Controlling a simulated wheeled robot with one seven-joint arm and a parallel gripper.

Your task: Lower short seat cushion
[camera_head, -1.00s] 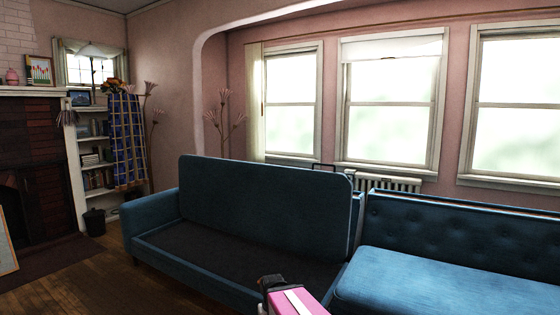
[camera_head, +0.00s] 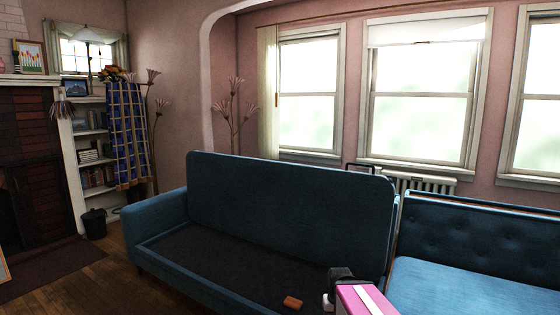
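The short seat cushion (camera_head: 285,205) is a large blue padded panel on the left part of the sofa. It stands raised and tilted slightly back, leaving the dark seat base (camera_head: 205,262) beneath it uncovered. A small orange-brown block (camera_head: 292,302) lies on the base near its front. The end of my arm, pink and white with a dark part, shows at the bottom edge, in front of the cushion's lower right corner. My gripper (camera_head: 336,288) shows only partly there, and its fingers cannot be made out clearly. I see no clear contact with the cushion.
The longer blue sofa section (camera_head: 450,285) with a tufted back is at the right. The sofa's left armrest (camera_head: 153,222) borders the base. A black bin (camera_head: 94,223), a bookshelf and a fireplace stand at the far left. Wooden floor (camera_head: 100,285) is open in front.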

